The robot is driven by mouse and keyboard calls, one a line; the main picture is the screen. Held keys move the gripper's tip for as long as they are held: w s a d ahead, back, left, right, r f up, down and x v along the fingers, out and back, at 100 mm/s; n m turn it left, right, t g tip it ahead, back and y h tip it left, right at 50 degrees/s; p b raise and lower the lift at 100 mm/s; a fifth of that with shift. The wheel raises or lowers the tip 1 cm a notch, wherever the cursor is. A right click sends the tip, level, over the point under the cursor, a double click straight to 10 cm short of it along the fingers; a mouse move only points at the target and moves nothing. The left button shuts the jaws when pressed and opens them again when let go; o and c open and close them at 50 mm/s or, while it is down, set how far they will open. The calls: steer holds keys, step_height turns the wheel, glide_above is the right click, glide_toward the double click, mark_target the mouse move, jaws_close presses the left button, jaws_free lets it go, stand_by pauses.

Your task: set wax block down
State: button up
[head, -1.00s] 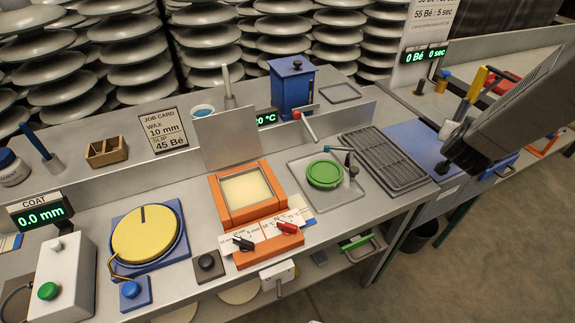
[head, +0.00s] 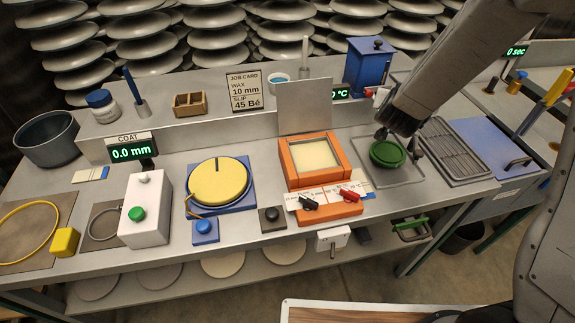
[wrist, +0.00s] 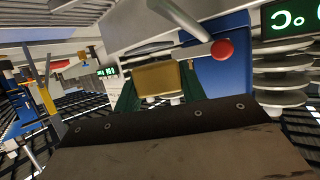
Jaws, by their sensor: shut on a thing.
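A dull yellow wax block (wrist: 158,79) shows in the wrist view, between the two dark green fingers of my gripper (wrist: 158,96). My gripper is shut on it and holds it up. In the head view, the dark end of my arm (head: 398,122) is by the green round piece (head: 388,154) and the metal tray (head: 372,178) under it. The block cannot be made out in the head view, and its height over the bench cannot be told.
An orange-framed melt tank (head: 296,150) stands left of the tray, with a black and a red lever in front. A slatted rack (head: 455,150) is to the right. A blue box (head: 368,66) and a red-knobbed lever (wrist: 222,50) are behind. A yellow disc (head: 218,180) sits further left.

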steer(key=shift+m+h, duration=0.3)
steer(key=s+a+f, duration=0.1)
steer(key=s+a, duration=0.2)
steer(key=a, duration=0.2)
steer(key=s+a, duration=0.4)
steer(key=a, duration=0.1)
steer(key=s+a+f, duration=0.1)
steer(key=s+a, duration=0.3)
steer(key=a, duration=0.1)
steer(key=shift+a+f, duration=0.15)
steer(key=shift+f, duration=0.15)
steer(key=shift+m+h, duration=0.3)
steer(key=shift+h, duration=0.1)
steer(key=s+a, duration=0.1)
steer(key=s, duration=0.1)
steer(key=s+a, duration=0.1)
steer(key=s, duration=0.1)
steer(key=s+a+f, duration=0.1)
steer(key=s, duration=0.2)
steer(key=shift+a, duration=0.3)
steer(key=shift+m+g+h, duration=0.4)
steer(key=s, duration=0.3)
steer(key=s+a, duration=0.1)
steer(key=s, duration=0.6)
steer(key=shift+s+a+f, duration=0.25)
steer(key=shift+s+a, duration=0.05)
glide_above(312, 161)
steer(key=shift+f, duration=0.8)
step_height(312, 161, down, 4)
steer(key=shift+r, duration=0.25)
